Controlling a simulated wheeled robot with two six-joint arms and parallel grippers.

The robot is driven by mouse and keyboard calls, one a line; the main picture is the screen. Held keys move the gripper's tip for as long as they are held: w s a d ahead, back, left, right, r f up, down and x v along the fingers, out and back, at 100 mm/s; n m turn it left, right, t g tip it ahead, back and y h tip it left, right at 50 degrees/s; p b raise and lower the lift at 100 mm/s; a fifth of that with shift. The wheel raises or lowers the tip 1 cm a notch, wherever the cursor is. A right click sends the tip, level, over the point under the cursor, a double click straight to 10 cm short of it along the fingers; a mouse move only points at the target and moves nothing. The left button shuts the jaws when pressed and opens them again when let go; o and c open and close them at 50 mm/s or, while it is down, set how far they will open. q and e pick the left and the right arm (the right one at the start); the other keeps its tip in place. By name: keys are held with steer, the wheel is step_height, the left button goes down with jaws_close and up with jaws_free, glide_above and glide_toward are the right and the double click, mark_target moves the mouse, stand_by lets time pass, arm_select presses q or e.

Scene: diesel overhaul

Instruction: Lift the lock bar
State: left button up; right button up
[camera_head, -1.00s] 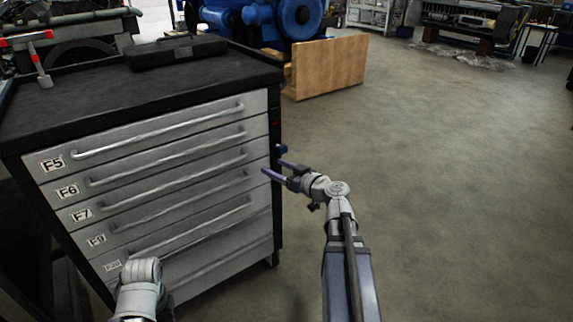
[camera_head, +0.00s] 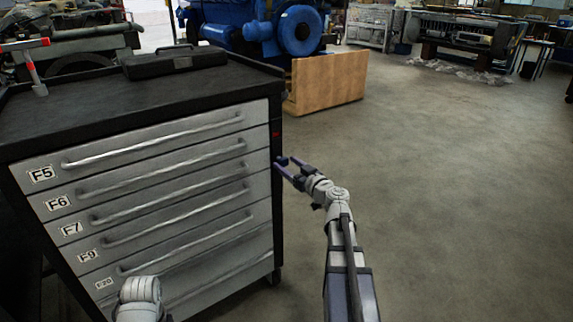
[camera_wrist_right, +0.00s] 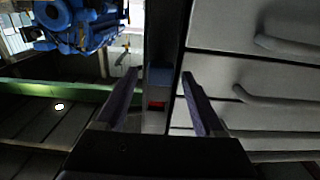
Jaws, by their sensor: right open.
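A black vertical lock bar (camera_head: 276,185) runs down the right front edge of the grey drawer cabinet (camera_head: 150,182). It carries a small blue tab (camera_head: 283,160) and a red mark (camera_head: 276,134) above it. My right gripper (camera_head: 285,164) is open, with its fingertips at the blue tab. In the right wrist view the blue tab (camera_wrist_right: 159,77) and the red mark (camera_wrist_right: 156,103) appear between the two open fingers (camera_wrist_right: 158,82). I see no grip on the tab; contact is unclear. Only a link of my left arm shows at the lower left, without its gripper.
The drawers are shut and have long bar handles. A black case (camera_head: 174,61) and a red-and-grey tool (camera_head: 31,65) are on the cabinet top. A wooden crate (camera_head: 328,82) and a blue engine (camera_head: 262,25) stand behind. The floor at right is clear.

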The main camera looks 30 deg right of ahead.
steer(key=shift+w, duration=0.45)
jaws_close()
stand_by(0.3)
stand_by(0.9)
